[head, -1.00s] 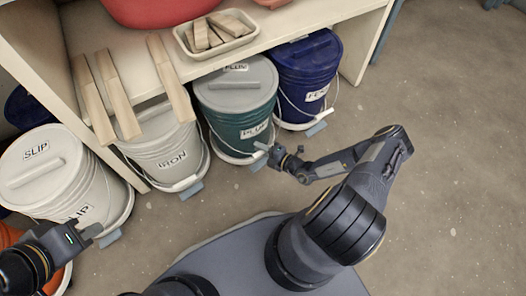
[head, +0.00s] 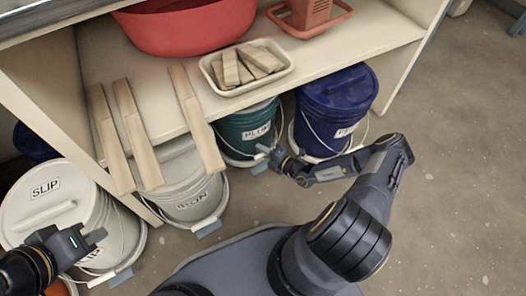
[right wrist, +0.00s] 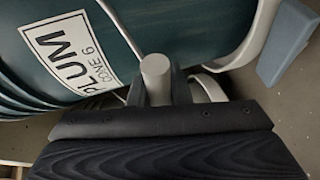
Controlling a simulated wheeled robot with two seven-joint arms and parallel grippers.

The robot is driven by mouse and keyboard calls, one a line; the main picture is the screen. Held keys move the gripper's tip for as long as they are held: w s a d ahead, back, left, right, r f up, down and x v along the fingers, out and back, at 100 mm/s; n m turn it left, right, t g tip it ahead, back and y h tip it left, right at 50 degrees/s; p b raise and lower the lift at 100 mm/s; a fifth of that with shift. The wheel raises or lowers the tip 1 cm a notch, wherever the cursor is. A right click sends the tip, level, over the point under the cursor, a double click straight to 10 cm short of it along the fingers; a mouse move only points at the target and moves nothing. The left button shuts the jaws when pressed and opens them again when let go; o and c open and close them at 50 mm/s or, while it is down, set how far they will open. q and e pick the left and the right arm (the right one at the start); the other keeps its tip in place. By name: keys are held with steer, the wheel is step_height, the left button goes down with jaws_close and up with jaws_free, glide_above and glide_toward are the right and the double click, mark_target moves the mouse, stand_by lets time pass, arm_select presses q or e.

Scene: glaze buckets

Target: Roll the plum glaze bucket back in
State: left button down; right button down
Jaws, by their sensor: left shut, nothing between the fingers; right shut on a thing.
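The plum glaze bucket (head: 235,133) is teal with a white PLUM label and stands on a low wheeled base, between the IRON bucket and the blue bucket. Its lid and back are hidden under the shelf; its front shows below the shelf edge. Its label also shows in the right wrist view (right wrist: 70,50). My right gripper (head: 268,152) is shut on the pale cylindrical grip (right wrist: 155,68) of the bucket's wire handle, in front of the bucket. My left gripper (head: 98,237) is shut and empty, in front of the SLIP bucket.
The pale IRON bucket (head: 190,185) and the blue bucket (head: 335,100) flank the plum one closely. The SLIP bucket (head: 45,195) stands at the left. Wooden slats (head: 140,135) overhang the shelf (head: 345,50). The floor at right is clear.

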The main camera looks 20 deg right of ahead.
steer(key=shift+w+d, duration=0.1)
steer(key=shift+w, duration=0.15)
steer(key=c, duration=1.3)
jaws_free()
steer(key=shift+c, duration=0.2)
steer(key=p+v, duration=0.2)
steer(key=v, duration=0.5)
steer(key=shift+s, duration=0.35)
steer(key=shift+r, duration=0.1)
